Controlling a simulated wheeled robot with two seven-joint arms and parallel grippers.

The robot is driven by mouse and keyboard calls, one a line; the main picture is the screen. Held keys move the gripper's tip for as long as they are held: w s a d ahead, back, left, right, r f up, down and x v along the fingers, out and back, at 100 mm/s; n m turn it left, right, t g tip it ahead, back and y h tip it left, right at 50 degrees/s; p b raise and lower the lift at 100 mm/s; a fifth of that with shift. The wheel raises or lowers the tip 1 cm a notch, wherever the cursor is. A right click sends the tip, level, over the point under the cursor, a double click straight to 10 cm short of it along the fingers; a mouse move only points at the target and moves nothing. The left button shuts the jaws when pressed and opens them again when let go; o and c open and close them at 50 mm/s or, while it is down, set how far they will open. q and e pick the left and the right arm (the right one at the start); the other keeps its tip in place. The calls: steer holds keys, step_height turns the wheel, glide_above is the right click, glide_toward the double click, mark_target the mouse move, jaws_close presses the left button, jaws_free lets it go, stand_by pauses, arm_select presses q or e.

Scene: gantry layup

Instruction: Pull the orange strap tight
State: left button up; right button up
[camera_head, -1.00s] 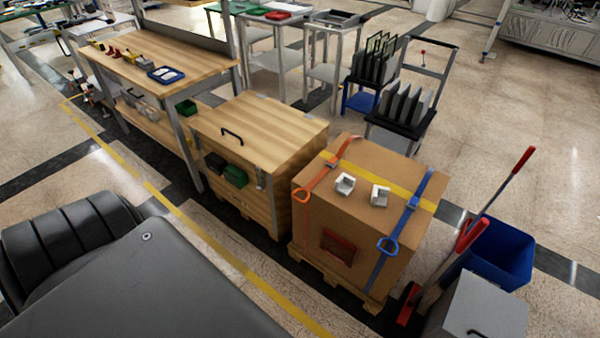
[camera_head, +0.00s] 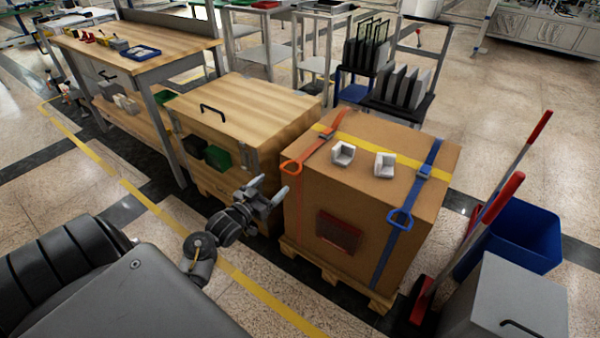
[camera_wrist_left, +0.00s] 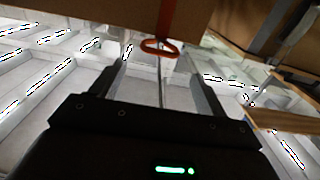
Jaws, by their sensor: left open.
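The orange strap (camera_head: 312,150) runs over the left side of the large cardboard box (camera_head: 390,205), and its pull loop (camera_head: 290,167) hangs at the box's upper front left edge. In the left wrist view the orange loop (camera_wrist_left: 159,47) is ahead of the fingers, between their lines and apart from them. My left gripper (camera_head: 271,194) is open and empty, in front of the gap between the box and the wooden crate, lower than the loop. My right gripper is not in view.
A blue strap (camera_head: 410,205) with a loop crosses the box's right side. Two white corner pieces (camera_head: 343,154) lie on top. The wooden crate (camera_head: 240,110) stands close on the left. A broom, blue bin (camera_head: 515,235) and grey cabinet (camera_head: 510,305) stand on the right.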

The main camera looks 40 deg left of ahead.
mark_target(286, 172)
arm_select(q)
steer(key=w+b, duration=0.1)
steer(key=w, duration=0.7)
steer(key=shift+w+a, duration=0.1)
steer(key=shift+w, duration=1.05)
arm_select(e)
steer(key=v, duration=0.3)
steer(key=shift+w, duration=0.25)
